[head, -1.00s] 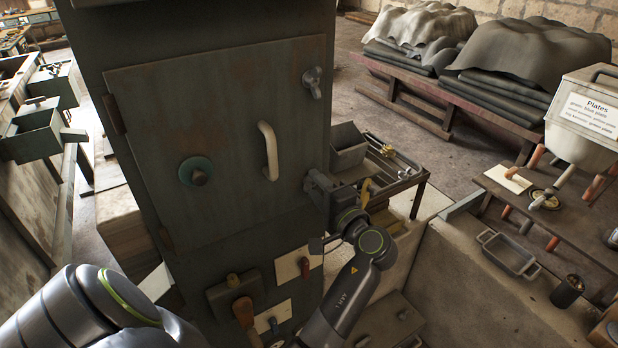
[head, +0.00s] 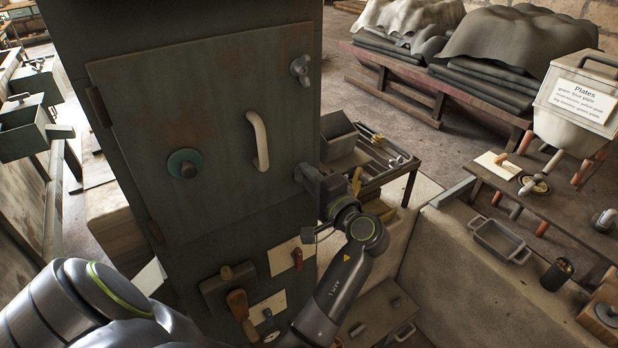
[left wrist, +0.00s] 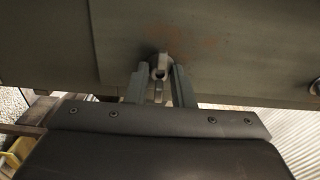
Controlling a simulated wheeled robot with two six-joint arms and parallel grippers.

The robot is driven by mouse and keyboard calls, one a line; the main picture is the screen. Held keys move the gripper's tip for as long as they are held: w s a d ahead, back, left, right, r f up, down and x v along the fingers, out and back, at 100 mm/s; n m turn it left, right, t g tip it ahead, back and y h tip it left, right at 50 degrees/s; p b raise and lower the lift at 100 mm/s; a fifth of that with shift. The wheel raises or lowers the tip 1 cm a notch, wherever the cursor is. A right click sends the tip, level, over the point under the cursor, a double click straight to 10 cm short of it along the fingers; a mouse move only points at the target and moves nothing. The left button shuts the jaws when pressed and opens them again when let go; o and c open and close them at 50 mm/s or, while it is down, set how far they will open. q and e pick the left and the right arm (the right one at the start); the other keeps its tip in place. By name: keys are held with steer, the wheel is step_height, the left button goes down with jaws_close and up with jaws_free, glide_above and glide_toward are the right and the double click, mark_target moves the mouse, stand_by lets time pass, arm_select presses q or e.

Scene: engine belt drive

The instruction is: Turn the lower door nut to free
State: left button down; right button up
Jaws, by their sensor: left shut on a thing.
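The lower door nut (left wrist: 159,66) is a grey metal wing nut at the edge of the door, with one wing pointing toward the camera in the left wrist view. My left gripper (left wrist: 160,76) has a finger on each side of it and is shut on it. In the head view my left gripper (head: 303,176) is at the lower right edge of the cabinet door (head: 215,105) and hides this nut. The upper door nut (head: 301,68), a similar wing nut, sits at the door's upper right edge. My right gripper is not in view.
A pale curved handle (head: 261,142) and a round green-rimmed knob (head: 185,164) stand out from the door. Below it are levers, one with a wooden grip (head: 238,305). A metal bin (head: 339,135) on a low bench stands just right of the cabinet.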

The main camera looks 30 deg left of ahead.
arm_select(q)
steer(key=shift+n+b, duration=9)
steer(key=shift+b, duration=1.15)
steer(key=c, duration=1.3)
jaws_free()
steer(key=shift+a, duration=0.1)
steer(key=shift+o, duration=0.2)
steer(key=shift+d+f, duration=0.1)
steer(key=shift+d, duration=0.1)
